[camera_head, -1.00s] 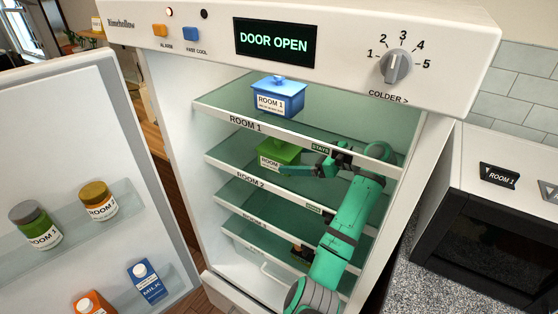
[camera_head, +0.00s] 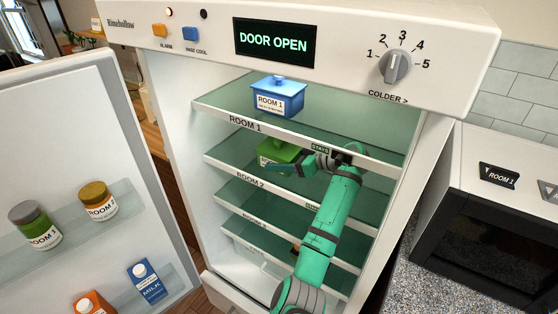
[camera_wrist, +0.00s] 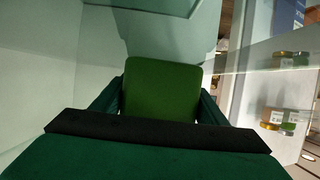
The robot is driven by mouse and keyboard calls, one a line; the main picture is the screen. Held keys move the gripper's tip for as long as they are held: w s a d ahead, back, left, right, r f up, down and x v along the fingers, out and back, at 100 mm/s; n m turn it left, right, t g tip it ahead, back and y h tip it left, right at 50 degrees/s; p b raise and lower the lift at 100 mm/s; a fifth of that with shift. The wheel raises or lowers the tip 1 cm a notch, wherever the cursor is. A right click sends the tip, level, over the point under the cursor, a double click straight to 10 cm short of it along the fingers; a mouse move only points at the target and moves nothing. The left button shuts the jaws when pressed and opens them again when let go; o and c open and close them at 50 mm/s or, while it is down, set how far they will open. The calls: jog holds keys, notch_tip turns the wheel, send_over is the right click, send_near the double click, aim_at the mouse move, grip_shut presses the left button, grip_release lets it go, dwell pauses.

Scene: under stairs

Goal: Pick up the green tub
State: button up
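The green tub (camera_head: 274,150) sits on the second shelf of the open fridge, below the shelf labelled ROOM 1. My gripper (camera_head: 280,163) reaches in from the right, with a finger crossing in front of the tub's lower part. In the wrist view, the tub's plain green top (camera_wrist: 160,88) lies between my two dark green fingers, one on each side. The fingers are apart and look open around the tub; any contact is hard to see. The tub's far side and much of its label are hidden.
A blue tub (camera_head: 278,97) labelled ROOM 1 stands on the shelf above. That shelf's front edge (camera_head: 240,121) lies close over my gripper. The open door (camera_head: 70,160) at left holds jars and cartons. A dark-fronted appliance (camera_head: 490,240) stands at right.

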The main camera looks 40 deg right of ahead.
jog(key=c, duration=1)
jog(key=shift+r, duration=0.15)
jog(key=shift+r, duration=0.15)
jog(key=shift+s+a, duration=1.15)
jog(key=shift+a, duration=1.6)
jog(key=shift+s+a, duration=1.1)
jog(key=shift+a, duration=1.65)
jog(key=shift+s+a, duration=1.15)
jog(key=shift+a, duration=1.6)
